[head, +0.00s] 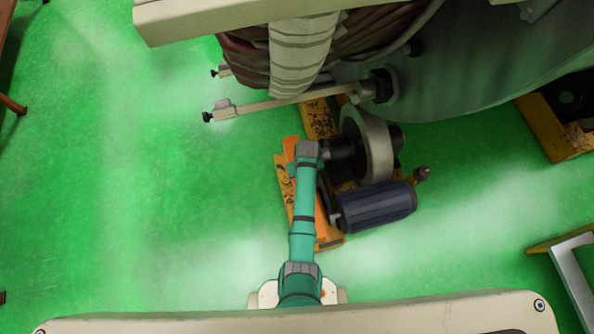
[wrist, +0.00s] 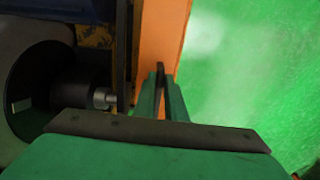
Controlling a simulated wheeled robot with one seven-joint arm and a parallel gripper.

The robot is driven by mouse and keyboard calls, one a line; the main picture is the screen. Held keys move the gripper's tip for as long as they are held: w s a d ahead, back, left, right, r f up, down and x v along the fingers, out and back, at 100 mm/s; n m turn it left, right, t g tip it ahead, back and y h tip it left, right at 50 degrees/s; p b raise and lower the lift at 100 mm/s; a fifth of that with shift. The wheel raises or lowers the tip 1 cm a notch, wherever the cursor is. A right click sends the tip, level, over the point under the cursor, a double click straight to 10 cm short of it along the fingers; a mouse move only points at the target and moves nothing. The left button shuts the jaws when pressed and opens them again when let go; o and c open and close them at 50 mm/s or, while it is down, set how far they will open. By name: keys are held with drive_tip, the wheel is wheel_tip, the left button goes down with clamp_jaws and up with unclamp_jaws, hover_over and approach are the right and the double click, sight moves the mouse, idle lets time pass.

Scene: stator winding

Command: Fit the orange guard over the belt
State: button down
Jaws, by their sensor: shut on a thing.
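The orange guard (head: 320,218) is a long flat-sided piece, partly hidden under my arm in the head view. It also shows in the wrist view (wrist: 163,30), running away from my fingers. My gripper (wrist: 160,82) is shut on the guard's edge. In the head view my arm covers the fingertips. A dark upright strip (wrist: 121,45), which looks like the belt, stands just left of the guard in the wrist view, with a narrow gap between them. The guard is beside it. I cannot tell whether they touch lower down.
A dark blue motor (head: 376,207) and a grey wheel (head: 376,145) sit on a worn yellow base (head: 318,118) right of my arm. A metal shaft (wrist: 104,98) is close left of my fingers. A large machine overhangs behind. Green floor (head: 130,190) is clear on the left.

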drive_tip(key=w+d, duration=0.1)
drive_tip(key=d, duration=0.6)
drive_tip(key=shift+w+d, duration=0.3)
drive_tip(key=shift+a, duration=0.1)
idle(0.6)
drive_tip(key=shift+f, duration=1.3)
idle(1.4)
drive_tip(key=c, duration=1.7)
unclamp_jaws()
drive_tip(key=shift+s, duration=0.1)
drive_tip(key=shift+f, duration=0.15)
